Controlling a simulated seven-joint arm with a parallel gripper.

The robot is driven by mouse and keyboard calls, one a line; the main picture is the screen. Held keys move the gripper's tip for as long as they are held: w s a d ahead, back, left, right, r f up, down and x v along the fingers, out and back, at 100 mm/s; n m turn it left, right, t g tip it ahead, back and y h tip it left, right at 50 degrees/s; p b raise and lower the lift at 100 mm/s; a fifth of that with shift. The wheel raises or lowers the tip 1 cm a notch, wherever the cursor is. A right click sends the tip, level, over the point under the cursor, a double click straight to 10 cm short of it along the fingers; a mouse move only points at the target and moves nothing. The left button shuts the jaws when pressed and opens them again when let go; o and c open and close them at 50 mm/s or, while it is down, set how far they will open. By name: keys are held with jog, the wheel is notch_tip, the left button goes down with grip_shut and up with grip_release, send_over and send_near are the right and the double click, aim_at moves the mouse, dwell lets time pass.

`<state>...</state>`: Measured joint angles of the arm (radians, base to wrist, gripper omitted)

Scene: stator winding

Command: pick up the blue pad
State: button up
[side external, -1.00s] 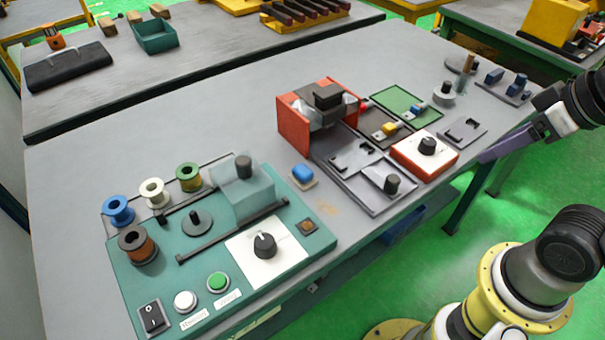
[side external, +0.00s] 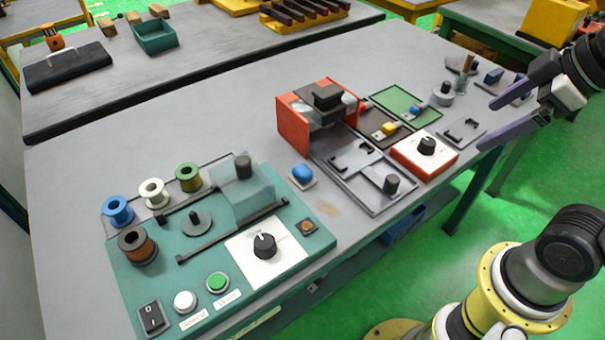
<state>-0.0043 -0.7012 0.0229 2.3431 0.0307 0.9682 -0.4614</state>
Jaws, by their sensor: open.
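A small blue pad-like block (side external: 302,174) sits on a pale square base on the table, between the green winding panel and the red-sided fixture. A tiny blue part (side external: 415,111) lies on the green tray. I cannot tell for certain which of these is the task's pad. My gripper (side external: 484,125) has purple fingers spread wide and empty. It is at the right, over the table's right edge, apart from all the blue pieces.
The red-sided fixture (side external: 294,126) and red dial box (side external: 425,152) stand mid-table. The green panel (side external: 150,280) carries several wire spools, a dial and buttons. A grey cylinder (side external: 442,95) stands near the gripper. The table's back left is clear.

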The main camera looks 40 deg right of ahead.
jog(key=w+a+r+n, duration=0.2)
jog(key=w+r+n, duration=0.15)
jog(key=w, duration=0.25)
jog(key=n+g+y, duration=0.1)
jog(key=n+g, duration=0.5)
jog(key=n, duration=0.4)
send_over(303, 169)
jog(key=f, duration=2.1)
jog(key=shift+d, duration=0.35)
jog(key=shift+a+f, duration=0.2)
jog(key=shift+f, duration=1.35)
jog(key=shift+a+f, duration=0.15)
jog(key=shift+f, duration=1.35)
jog(key=c, duration=1.4)
jog(key=shift+r, duration=0.15)
